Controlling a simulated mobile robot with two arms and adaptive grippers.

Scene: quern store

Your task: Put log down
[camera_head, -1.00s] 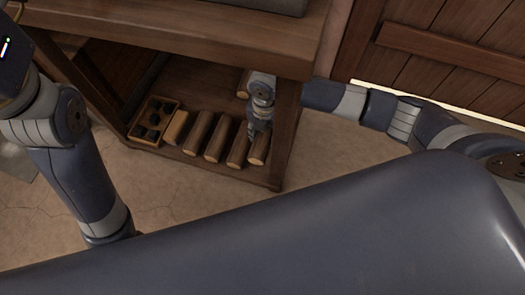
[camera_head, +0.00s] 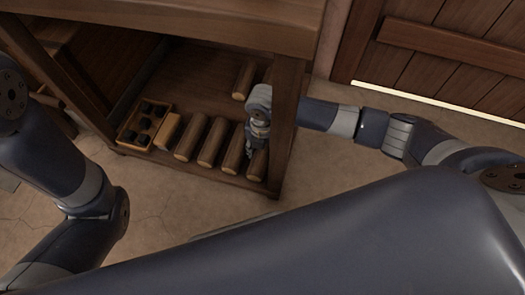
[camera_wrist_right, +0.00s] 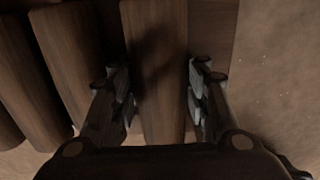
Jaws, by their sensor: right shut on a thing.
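The log (camera_head: 258,166) lies at the right end of a row on the low wooden shelf, close to the shelf's right post. My right gripper (camera_head: 252,150) reaches down over it and partly hides it. In the right wrist view the same log (camera_wrist_right: 158,50) runs lengthwise between the two fingers of my right gripper (camera_wrist_right: 161,98), which is shut on it. The log appears to rest on the shelf, though its underside is hidden. My left arm comes in at the left, but its gripper is out of view.
Several logs (camera_head: 212,142) lie side by side to the left, the nearest a small gap away. Another log (camera_head: 242,80) lies farther back. A tray (camera_head: 123,138) of dark pieces stands at the left. The shelf post (camera_head: 284,130) and tabletop (camera_head: 200,18) hem in my right arm.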

